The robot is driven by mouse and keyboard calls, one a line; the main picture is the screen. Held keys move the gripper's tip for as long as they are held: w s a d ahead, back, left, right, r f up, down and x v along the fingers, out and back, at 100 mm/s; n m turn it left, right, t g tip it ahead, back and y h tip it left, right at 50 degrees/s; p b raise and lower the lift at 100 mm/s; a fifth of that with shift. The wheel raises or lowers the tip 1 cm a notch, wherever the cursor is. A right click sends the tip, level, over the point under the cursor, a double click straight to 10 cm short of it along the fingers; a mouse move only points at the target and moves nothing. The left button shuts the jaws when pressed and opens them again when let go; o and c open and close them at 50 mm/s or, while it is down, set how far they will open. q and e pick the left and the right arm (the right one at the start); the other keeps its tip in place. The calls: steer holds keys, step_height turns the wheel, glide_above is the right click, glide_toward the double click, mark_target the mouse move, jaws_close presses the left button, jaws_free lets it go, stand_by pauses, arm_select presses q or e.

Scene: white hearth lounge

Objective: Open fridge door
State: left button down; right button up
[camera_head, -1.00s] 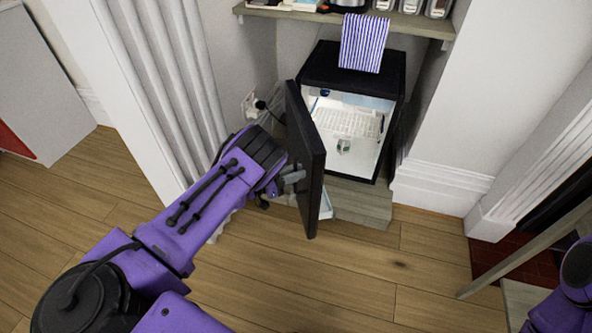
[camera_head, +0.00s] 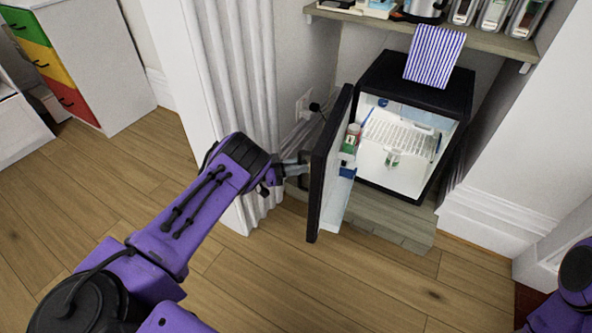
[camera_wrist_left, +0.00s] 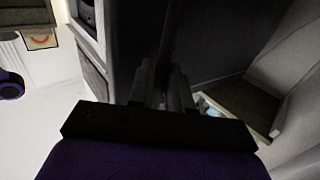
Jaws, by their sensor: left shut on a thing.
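A small black fridge (camera_head: 456,94) stands in the alcove with its door (camera_head: 330,165) swung wide open toward the left. The lit white interior shows a wire shelf, and the door's inner side holds a few items. My left gripper (camera_head: 303,170) reaches the outer face of the door from the left and is shut on it near the handle area. The exact grip is partly hidden by the door. In the left wrist view, the gripper fingers (camera_wrist_left: 163,88) meet a dark surface. My right gripper is out of frame; only part of that arm shows at the right edge.
A striped cloth (camera_head: 435,55) drapes over the fridge top. A shelf (camera_head: 490,43) with jars hangs above. A fluted white column (camera_head: 240,100) stands left of the door. A drawer cabinet (camera_head: 125,75) is at the far left. Wooden floor is clear in front.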

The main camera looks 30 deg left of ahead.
arm_select(q)
steer(key=shift+w+a+r, duration=0.15)
steer(key=shift+w+r, duration=0.1)
steer(key=shift+r, duration=0.15)
steer(key=c, duration=1.3)
jaws_free()
steer(key=shift+o, duration=0.4)
steer(key=shift+w+f, duration=0.15)
steer(key=shift+f, duration=0.1)
steer(key=p+v, duration=0.2)
steer(key=v, duration=0.8)
steer(key=shift+a, duration=0.15)
